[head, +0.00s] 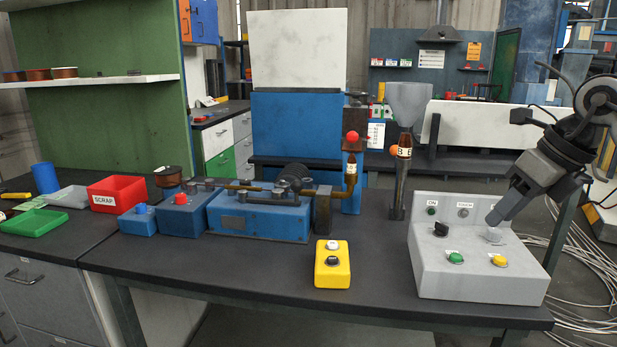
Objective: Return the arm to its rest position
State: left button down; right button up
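My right arm comes in from the right edge in the head view. Its gripper (493,220) points down and left over the grey control box (440,278). The fingers look together as one narrow shape, with nothing seen between them. The fingertips are just above a pale round knob (492,237) on the box; I cannot tell if they touch it. The box also bears a black knob (441,229), a green button (456,258) and a yellow button (500,261). My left gripper is not in view.
A yellow button box (332,266) stands left of the control box. A blue machine (258,217) with a pipe and a funnel (408,103) on a post stand behind. A red scrap bin (116,194) is at left. The front of the dark bench (230,265) has free room.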

jog(key=s+a+f+m+t+y+p, duration=0.1)
jog(key=s+a+f+m+y, duration=0.25)
jog(key=a+y, duration=0.75)
jog(key=s+a+f+m+y+p, duration=0.2)
jog(key=s+a+f+m+y, duration=0.3)
jog(key=a, duration=1.2)
jog(key=d+f+m+t+h+p, duration=0.1)
jog(key=d+f+m+t+h, duration=0.35)
jog(key=m, duration=0.65)
jog(key=d+f+m+t+h, duration=0.2)
jog(key=f+m+t+h, duration=0.5)
jog(key=m, duration=0.5)
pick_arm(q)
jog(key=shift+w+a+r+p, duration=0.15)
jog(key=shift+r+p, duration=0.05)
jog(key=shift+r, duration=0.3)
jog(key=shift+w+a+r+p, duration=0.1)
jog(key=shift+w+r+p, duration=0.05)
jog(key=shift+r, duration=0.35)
pick_arm(e)
jog(key=s+d+f+m+g+h, duration=0.2)
jog(key=s+f+m+g+h, duration=0.2)
jog(key=s+f, duration=0.7)
jog(key=s+m+g, duration=0.1)
jog(key=m+g, duration=0.1)
jog(key=m, duration=0.2)
jog(key=shift+f, duration=0.3)
